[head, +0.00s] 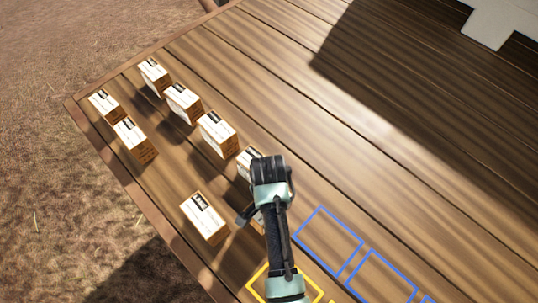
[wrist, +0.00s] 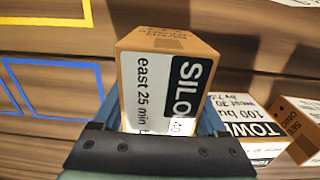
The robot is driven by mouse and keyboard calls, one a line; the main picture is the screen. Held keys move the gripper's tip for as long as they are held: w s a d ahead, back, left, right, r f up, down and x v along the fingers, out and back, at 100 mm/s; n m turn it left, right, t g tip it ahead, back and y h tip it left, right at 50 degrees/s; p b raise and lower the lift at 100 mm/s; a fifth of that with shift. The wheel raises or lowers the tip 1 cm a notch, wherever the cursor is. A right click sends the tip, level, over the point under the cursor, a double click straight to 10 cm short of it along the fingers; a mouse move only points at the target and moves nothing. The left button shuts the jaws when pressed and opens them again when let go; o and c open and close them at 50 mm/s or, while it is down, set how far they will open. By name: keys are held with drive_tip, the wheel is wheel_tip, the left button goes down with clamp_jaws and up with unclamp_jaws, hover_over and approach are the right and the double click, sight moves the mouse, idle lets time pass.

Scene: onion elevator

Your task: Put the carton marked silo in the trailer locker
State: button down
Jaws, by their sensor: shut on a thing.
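The carton marked SILO (wrist: 150,85) is white and brown with black print. In the wrist view it sits between the two fingers of my gripper (wrist: 160,118), which is shut on it. The label also reads "east 25 min". In the head view my gripper (head: 252,214) is low over the wooden deck, and my arm hides most of the carton there. I cannot tell whether the carton touches the deck. I cannot make out a trailer locker in either view.
A carton with a label starting TOW (wrist: 262,130) stands close to the right of the held one. Several similar cartons (head: 217,132) stand on the wooden deck (head: 300,110). Blue outlines (head: 328,236) and yellow outlines (head: 262,278) mark the deck. The upper right deck is mostly clear, beside a white structure (head: 500,20).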

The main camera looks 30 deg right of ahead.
drive_tip(key=shift+f, duration=0.15)
unclamp_jaws()
wheel_tip(320, 180, up, 11)
drive_tip(key=shift+r+b, duration=0.15)
drive_tip(key=shift+b, duration=0.15)
drive_tip(key=shift+r+p, duration=0.55)
